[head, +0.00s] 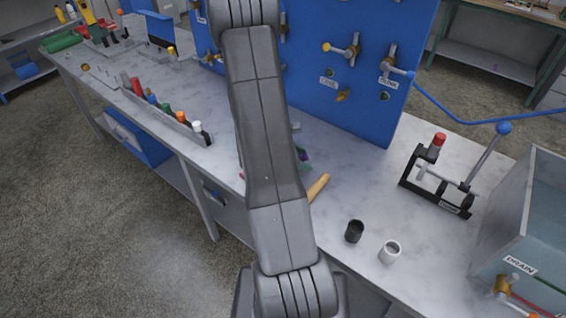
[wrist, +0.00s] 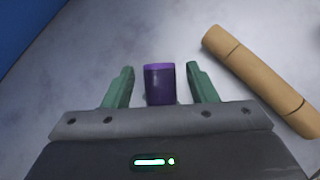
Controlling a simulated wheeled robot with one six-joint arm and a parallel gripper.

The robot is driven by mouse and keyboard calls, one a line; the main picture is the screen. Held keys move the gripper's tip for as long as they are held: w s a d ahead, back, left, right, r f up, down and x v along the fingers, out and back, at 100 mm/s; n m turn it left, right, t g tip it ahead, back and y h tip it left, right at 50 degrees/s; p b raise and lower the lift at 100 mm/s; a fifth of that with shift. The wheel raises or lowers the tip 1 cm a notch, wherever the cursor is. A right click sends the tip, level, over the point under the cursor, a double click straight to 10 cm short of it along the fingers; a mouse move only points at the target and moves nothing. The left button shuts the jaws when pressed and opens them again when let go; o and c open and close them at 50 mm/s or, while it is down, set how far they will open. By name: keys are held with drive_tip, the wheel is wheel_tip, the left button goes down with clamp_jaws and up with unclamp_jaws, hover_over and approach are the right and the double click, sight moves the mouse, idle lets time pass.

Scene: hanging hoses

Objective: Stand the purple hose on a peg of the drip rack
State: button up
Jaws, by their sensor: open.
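The purple hose (wrist: 159,86) is a short, dark purple cylinder on the pale marble-like bench in the wrist view. My gripper (wrist: 160,69) is open, with one green finger on each side of the hose and a visible gap on both sides. The hose's lower end is hidden by my gripper body. In the head view my arm hides most of this spot; only a bit of purple (head: 301,155) shows beside it. I cannot surely pick out the drip rack; a long grey holder (head: 168,117) with several coloured upright pieces stands at left on the bench.
A tan ridged cylinder (wrist: 258,78) lies just right of my gripper. A blue valve panel (head: 350,60) rises behind. A black cup (head: 354,231), a white cup (head: 390,252), a lever device (head: 440,180) and a clear-sided tank (head: 525,215) stand at right.

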drive_tip(key=shift+w+d+f, duration=0.2)
drive_tip(key=shift+d+f, duration=0.25)
drive_tip(key=shift+f, duration=0.05)
drive_tip(key=shift+c, duration=0.4)
clamp_jaws()
drive_tip(key=shift+r, duration=0.1)
